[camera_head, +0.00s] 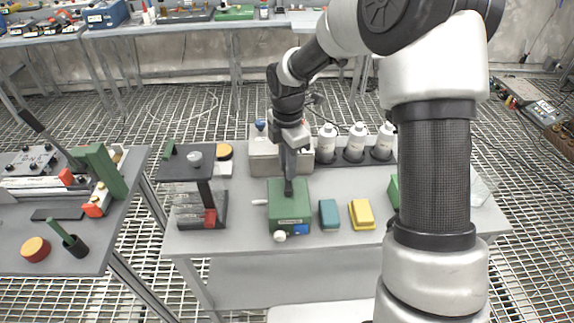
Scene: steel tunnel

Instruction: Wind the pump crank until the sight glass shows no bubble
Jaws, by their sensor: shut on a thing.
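A green box-shaped unit (275,213), seemingly the pump, stands on the middle grey table. It has a label on its front, a white knob (280,236) at its front edge and a pale stub at its left side. A small blue patch (300,229) on its front right may be the sight glass; a bubble cannot be made out. My gripper (289,188) points down at the top of the green unit and is shut on a part there, seemingly the pump crank, which the fingers mostly hide.
A blue block (328,213) and a yellow block (362,214) lie close right of the unit. White bottles (356,142) stand behind, next to a grey box (263,156). A dark stand (188,165) is at left. My arm hides the table's right part.

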